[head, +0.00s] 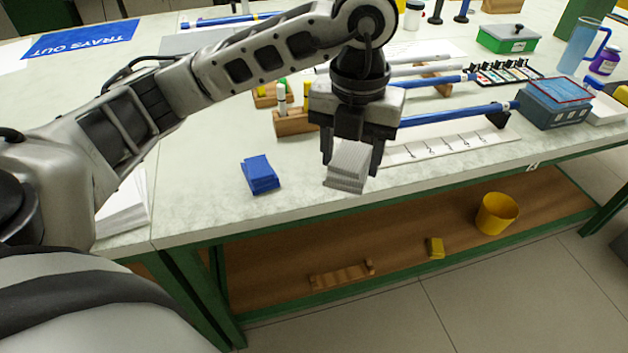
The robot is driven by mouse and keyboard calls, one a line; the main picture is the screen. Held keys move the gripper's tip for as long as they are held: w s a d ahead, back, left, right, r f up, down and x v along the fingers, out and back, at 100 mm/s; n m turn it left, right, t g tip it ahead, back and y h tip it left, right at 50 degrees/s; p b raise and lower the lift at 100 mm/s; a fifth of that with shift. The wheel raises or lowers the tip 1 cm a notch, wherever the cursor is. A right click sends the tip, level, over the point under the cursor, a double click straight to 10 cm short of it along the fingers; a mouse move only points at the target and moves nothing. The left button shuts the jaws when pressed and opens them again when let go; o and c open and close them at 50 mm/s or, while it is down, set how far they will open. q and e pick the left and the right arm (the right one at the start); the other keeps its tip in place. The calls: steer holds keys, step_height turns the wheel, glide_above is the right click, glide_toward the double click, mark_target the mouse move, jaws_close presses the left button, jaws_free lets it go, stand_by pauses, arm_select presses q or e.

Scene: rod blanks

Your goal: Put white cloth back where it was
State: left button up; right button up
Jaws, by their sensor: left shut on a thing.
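The white cloth (347,167) looks like a folded, light grey-white stack. My left gripper (350,155) points down with its fingers on either side of the cloth and is shut on it. The cloth is near the front edge of the table; I cannot tell whether it touches the top. A folded blue cloth (260,174) lies on the table to the left of it. My right gripper is not in view.
Blue rods (460,115) lie behind and to the right, beside a marked white strip (450,143). A wooden block with bottles (294,122) stands behind the gripper. A blue-grey box (555,105) is at right. Bare tabletop (215,185) surrounds the blue cloth. A yellow bin (496,214) stands on the lower shelf.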

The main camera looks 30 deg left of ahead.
arm_select(q)
steer(key=n, duration=0.4)
steer(key=n+b, duration=0.1)
steer(key=n, duration=0.1)
steer(key=shift+f, duration=0.3)
steer(key=shift+n, duration=0.4)
steer(key=shift+w+a+f, duration=0.15)
steer(key=shift+w+a, duration=0.05)
steer(key=shift+a, duration=0.05)
steer(key=w+a+f+b, duration=0.1)
steer(key=w+a+f, duration=0.3)
steer(key=a, duration=0.2)
glide_above(314, 174)
steer(key=f, duration=0.3)
steer(key=d+f, duration=0.1)
steer(key=shift+s+f, duration=0.15)
steer(key=shift+s, duration=0.2)
steer(key=shift+w+a+f, duration=0.15)
steer(key=shift+a+f, duration=0.1)
steer(key=shift+f, duration=0.1)
steer(key=f, duration=0.3)
steer(key=shift+w+a+f, duration=0.15)
steer(key=shift+a, duration=0.1)
steer(key=shift+f, duration=0.2)
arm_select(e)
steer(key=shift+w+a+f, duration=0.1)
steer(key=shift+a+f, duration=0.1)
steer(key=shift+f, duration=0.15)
